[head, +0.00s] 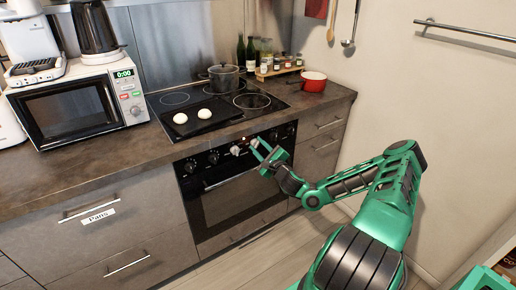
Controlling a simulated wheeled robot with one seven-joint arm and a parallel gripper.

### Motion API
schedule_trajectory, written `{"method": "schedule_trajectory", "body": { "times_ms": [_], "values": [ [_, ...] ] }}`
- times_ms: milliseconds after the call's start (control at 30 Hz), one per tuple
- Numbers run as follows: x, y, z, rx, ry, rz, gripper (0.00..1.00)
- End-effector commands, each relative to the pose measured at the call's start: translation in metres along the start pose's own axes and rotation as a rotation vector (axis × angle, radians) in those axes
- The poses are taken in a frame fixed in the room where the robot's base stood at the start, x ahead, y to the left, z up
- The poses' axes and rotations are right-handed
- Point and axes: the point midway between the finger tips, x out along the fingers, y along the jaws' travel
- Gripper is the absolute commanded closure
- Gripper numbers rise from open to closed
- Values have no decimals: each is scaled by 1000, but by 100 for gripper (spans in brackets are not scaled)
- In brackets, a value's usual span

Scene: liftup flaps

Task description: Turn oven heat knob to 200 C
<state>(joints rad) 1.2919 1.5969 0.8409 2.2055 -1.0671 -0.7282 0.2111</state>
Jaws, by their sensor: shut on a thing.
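The oven (238,198) is built in under the counter, with a dark glass door and a row of knobs along its black top panel. Black knobs show at the left of the panel, one (190,166) and another (213,157), and more show to the right, such as one knob (290,130). My gripper (251,148) is at the middle of this panel, reaching in from the right. It is shut on an oven knob there, which its fingers mostly hide. The knob markings and its setting are too small to read.
On the cooktop (255,102) stand a grey pot (223,79) and a black tray (205,120) with two white round things. A red pan (313,82) is at the right. A microwave (80,105) stands left. The floor before the oven is clear.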

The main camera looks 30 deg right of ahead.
Motion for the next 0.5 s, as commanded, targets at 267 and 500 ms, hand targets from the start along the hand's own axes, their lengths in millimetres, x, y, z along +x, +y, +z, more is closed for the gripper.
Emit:
{"method": "schedule_trajectory", "body": {
  "times_ms": [267,500],
  "values": [
    [-1,2,0,1,1,4,53],
    [-3,2,0,2,1,3,53]
  ]
}}
